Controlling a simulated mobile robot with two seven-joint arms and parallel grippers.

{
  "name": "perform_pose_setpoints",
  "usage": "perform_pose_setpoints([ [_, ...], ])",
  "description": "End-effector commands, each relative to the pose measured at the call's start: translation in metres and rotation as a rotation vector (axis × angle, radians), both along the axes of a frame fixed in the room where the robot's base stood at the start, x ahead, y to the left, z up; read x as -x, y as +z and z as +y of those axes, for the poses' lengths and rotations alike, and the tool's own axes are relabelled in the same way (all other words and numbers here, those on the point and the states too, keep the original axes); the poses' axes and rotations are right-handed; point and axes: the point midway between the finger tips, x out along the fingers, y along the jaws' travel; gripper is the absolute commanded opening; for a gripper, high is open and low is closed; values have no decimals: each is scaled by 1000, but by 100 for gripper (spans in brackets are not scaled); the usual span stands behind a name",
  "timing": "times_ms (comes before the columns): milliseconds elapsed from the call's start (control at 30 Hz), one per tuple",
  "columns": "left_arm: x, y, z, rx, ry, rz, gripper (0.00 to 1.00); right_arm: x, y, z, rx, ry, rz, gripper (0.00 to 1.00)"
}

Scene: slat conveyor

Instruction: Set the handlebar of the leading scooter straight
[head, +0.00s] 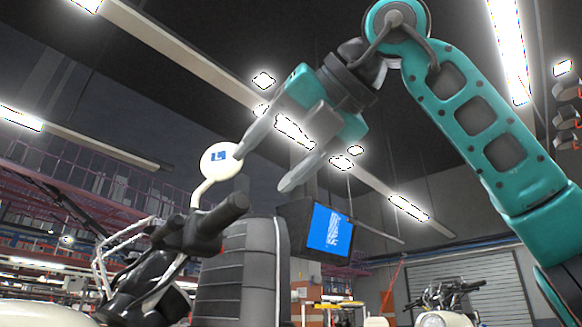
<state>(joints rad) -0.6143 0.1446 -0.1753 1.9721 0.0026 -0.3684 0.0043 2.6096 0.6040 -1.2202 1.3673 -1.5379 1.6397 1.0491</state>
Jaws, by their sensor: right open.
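The near scooter fills the lower left, with part of its cream body (40,313) at the bottom edge. Its black handlebar (168,250) runs up to the right and ends in a black grip (226,213). A round cream mirror back (213,165) with a blue L mark stands on a stem above the grip. The handlebar looks turned at an angle; its far end is hard to make out. My right gripper (265,168) is open and empty, above and right of the grip, with one finger close to the mirror's edge. My left gripper is out of view.
A second scooter (440,300) stands farther back at lower right. A blue screen (329,235) hangs in the background. The space between my right gripper and the grip looks clear.

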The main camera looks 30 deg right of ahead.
Motion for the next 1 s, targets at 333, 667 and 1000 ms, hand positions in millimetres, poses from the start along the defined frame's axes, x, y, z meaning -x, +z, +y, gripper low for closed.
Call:
perform_pose_setpoints([
  [333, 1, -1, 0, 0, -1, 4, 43, -11, 1, -6, -5, -52, -21, 64],
  [667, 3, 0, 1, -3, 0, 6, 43, -69, -21, 8, -5, -49, -20, 64],
  [1000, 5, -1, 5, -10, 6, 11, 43, -104, -35, 17, -7, -47, -22, 64],
])
